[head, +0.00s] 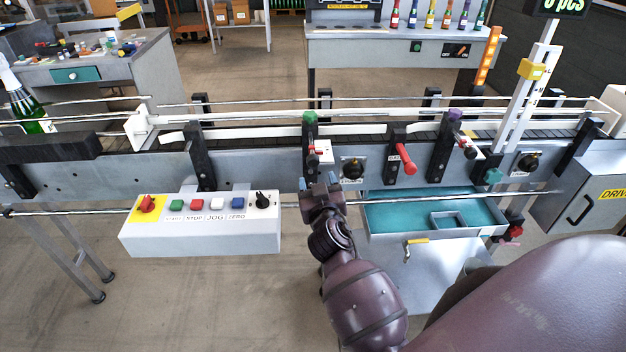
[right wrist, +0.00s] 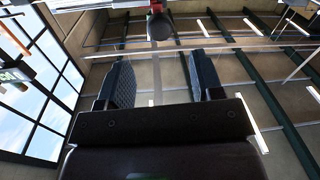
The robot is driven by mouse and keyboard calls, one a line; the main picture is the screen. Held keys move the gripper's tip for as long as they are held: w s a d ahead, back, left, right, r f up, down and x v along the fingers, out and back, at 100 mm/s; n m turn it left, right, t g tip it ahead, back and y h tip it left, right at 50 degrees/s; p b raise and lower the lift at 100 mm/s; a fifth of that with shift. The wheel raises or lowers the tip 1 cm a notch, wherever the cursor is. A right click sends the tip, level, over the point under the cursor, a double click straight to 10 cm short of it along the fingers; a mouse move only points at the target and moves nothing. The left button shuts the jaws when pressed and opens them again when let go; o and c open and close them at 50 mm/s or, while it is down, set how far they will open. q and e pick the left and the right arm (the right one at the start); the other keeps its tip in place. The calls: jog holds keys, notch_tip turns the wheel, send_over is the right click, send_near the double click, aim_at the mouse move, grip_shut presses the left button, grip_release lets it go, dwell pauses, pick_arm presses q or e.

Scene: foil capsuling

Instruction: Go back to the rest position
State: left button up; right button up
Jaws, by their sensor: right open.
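My right gripper (head: 321,190) shows in the head view in front of the conveyor, between the button box and the teal drawer. In the right wrist view its two fingers (right wrist: 164,82) stand apart with nothing between them, against the ceiling, so it is open and empty. My left gripper is not in either view. The conveyor (head: 270,160) runs across the head view with guide rails and black brackets.
A button box (head: 200,236) hangs on the conveyor's front at left. An open teal-lined drawer (head: 400,217) is right of my right gripper. A green bottle (head: 30,112) stands at far left. A drive box (head: 590,200) is at right. Floor shows at lower left.

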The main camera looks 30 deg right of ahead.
dwell(0.3)
jog(key=s+a+f+n+g+y, duration=0.2)
jog(key=s+a+f+y, duration=0.1)
jog(key=s+f, duration=0.6)
jog(key=s+a+f+n+g+y, duration=0.2)
jog(key=s+a+f+y, duration=0.1)
jog(key=s+f, duration=0.6)
jog(key=s+y, duration=0.1)
jog(key=s, duration=0.2)
jog(key=shift+s+y, duration=0.3)
jog(key=shift+s, duration=0.1)
jog(key=shift+c, duration=0.2)
